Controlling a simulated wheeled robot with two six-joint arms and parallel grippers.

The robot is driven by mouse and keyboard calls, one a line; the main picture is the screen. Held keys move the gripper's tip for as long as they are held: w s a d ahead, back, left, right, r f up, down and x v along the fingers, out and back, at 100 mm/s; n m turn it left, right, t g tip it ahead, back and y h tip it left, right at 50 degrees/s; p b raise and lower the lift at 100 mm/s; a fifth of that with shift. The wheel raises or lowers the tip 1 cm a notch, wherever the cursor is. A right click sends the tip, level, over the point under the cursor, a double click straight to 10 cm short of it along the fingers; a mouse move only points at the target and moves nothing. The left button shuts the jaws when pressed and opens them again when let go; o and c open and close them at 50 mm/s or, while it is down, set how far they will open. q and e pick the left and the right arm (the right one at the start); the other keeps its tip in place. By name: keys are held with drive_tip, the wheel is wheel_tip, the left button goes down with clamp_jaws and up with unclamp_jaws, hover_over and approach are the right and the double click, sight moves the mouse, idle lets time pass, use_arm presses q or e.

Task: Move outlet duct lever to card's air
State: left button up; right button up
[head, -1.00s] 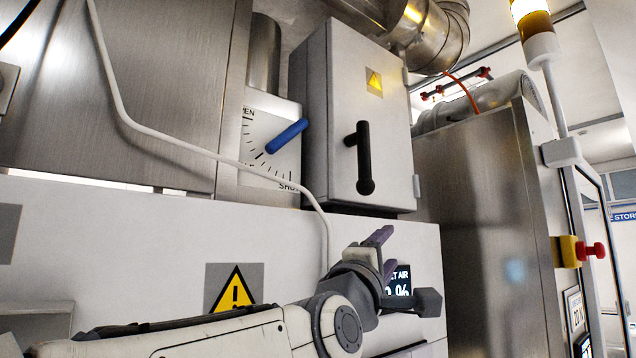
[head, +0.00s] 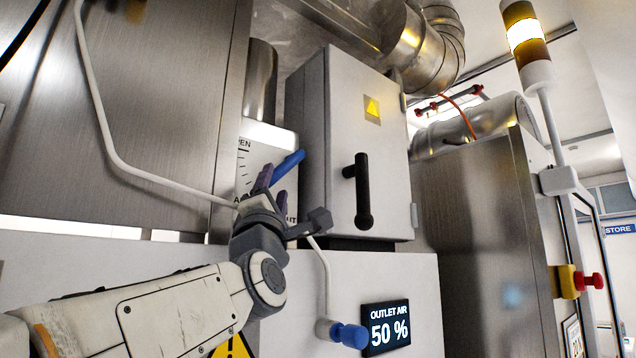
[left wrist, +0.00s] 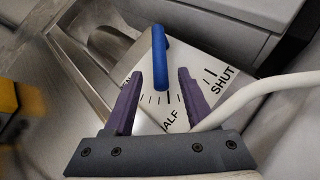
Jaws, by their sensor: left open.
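The blue outlet duct lever (head: 289,164) sits on a white dial plate (head: 254,150) marked OPEN and SHUT. In the left wrist view, the lever (left wrist: 159,62) lines up with the tick by the partly hidden word HALF. My left gripper (head: 271,188) is open in front of the dial, its purple fingers on either side of the lever in the left wrist view (left wrist: 160,82). I cannot tell whether they touch it. The display (head: 387,328) reads OUTLET AIR 50 %. A small card (head: 573,336) is at the lower right, its text unreadable. My right gripper is out of view.
A grey cabinet (head: 335,120) with a black handle (head: 362,190) stands just right of the dial. A white hose (head: 100,110) runs past the dial and my gripper, near a blue-ended fitting (head: 345,333). A red emergency button (head: 590,281) is at the right.

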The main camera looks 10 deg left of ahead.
sight(278, 175)
use_arm(q)
drive_tip(key=p+x, duration=0.3)
drive_tip(key=x, duration=0.1)
drive_tip(key=shift+w+r, duration=0.1)
drive_tip(key=shift+r, duration=0.25)
drive_tip(key=shift+w+a+r+p, duration=0.15)
drive_tip(key=shift+w+r+p, duration=0.2)
drive_tip(key=shift+w+p, duration=0.25)
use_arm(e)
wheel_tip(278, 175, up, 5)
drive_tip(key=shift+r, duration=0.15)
use_arm(q)
clamp_jaws()
drive_tip(key=shift+w+f, duration=0.1)
